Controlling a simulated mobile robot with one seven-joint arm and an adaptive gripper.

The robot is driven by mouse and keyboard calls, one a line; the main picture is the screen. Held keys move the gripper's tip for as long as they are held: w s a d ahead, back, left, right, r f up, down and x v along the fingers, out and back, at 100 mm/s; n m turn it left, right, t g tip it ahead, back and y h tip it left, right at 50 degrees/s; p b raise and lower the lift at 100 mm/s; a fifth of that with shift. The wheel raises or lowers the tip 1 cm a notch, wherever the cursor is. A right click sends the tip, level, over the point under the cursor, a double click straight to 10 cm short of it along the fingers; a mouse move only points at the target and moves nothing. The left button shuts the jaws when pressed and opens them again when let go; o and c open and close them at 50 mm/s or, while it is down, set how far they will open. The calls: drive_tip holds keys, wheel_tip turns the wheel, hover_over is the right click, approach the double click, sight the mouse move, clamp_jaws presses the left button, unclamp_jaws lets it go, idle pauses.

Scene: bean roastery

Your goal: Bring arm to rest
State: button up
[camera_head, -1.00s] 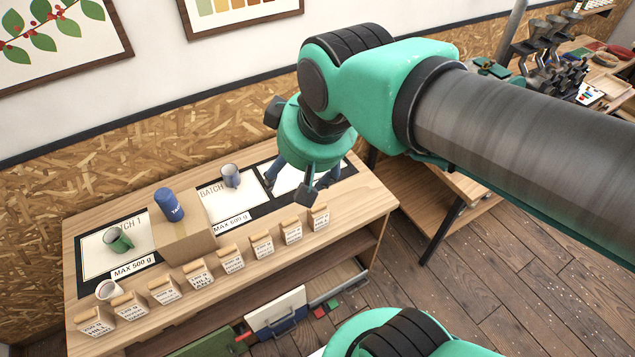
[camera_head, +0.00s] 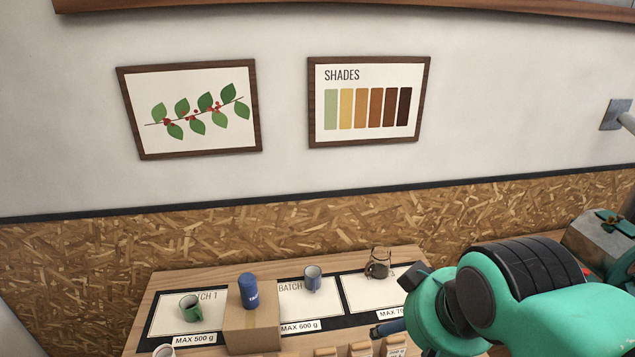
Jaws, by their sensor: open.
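My arm (camera_head: 545,295) fills the lower right of the head view, teal with black bands. Only part of my gripper (camera_head: 386,329) shows, a dark blue finger low over the front of the right mat. Its other parts are hidden behind the wrist or below the frame. The gripper is open, and I see nothing held in it. The wooden bench (camera_head: 150,310) lies below and left of the arm.
On the bench are a green mug (camera_head: 190,308), a blue canister (camera_head: 248,291) on a cardboard box (camera_head: 252,330), a grey-blue mug (camera_head: 313,278) and a glass carafe (camera_head: 378,262) with brown contents. Paper bags (camera_head: 361,349) line the front.

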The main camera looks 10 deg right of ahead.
wheel_tip(320, 180, down, 13)
drive_tip(key=b, duration=1.2)
drive_tip(key=shift+r, duration=0.2)
